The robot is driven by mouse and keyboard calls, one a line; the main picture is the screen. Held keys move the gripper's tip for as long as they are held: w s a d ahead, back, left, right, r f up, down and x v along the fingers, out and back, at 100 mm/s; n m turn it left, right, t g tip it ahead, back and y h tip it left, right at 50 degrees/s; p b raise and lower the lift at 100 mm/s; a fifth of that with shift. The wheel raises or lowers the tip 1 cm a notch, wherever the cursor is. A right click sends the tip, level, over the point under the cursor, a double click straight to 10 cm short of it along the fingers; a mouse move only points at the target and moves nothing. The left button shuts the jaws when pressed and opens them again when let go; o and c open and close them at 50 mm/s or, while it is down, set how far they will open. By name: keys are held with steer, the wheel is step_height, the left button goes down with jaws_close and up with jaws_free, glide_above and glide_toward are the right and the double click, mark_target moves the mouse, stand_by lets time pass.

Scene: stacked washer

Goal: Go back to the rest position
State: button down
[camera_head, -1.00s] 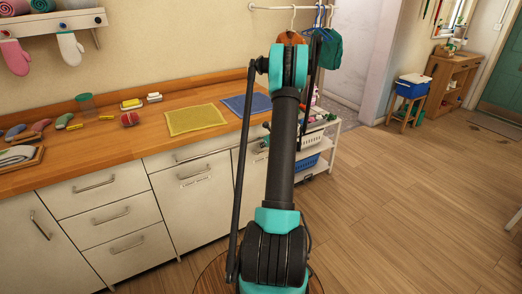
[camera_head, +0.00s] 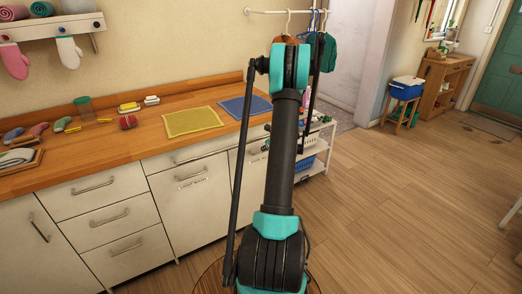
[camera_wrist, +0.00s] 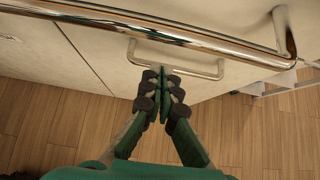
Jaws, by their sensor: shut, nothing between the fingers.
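My gripper (camera_wrist: 164,92) shows in the wrist view with its fingers together and nothing between them. It hangs in front of the white cabinet fronts, close below a chrome bar handle (camera_wrist: 180,28) and over a smaller drawer handle (camera_wrist: 178,66); I cannot tell whether it touches them. In the head view my arm stands upright in the middle, and my gripper is hidden behind it.
The wooden counter (camera_head: 150,143) runs along the left with a yellow cloth (camera_head: 193,121), a blue cloth (camera_head: 246,105) and several small items. A white rack (camera_head: 323,140) stands just right of my arm.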

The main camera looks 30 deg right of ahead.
steer(key=v, duration=0.8)
steer(key=s+a+r+n+g, duration=0.1)
steer(key=s+a+r+n, duration=0.1)
steer(key=s+a+n, duration=0.35)
steer(key=s+a+r+n+g, duration=0.1)
steer(key=s+a+r+n, duration=0.1)
steer(key=a+n, duration=0.55)
steer(key=s+a+r+n+g, duration=0.15)
steer(key=s+a+n, duration=0.25)
steer(key=a, duration=0.5)
steer(key=s+a+f+n+g, duration=0.1)
steer(key=s+a+n, duration=0.4)
steer(key=s+n, duration=0.4)
steer(key=s+a+n, duration=0.5)
steer(key=s+n, duration=0.4)
steer(key=s, duration=0.2)
steer(key=shift+s+f+g+h, duration=0.2)
steer(key=shift+f+g+h, duration=0.15)
steer(key=shift+h, duration=0.05)
steer(key=shift+a, duration=0.15)
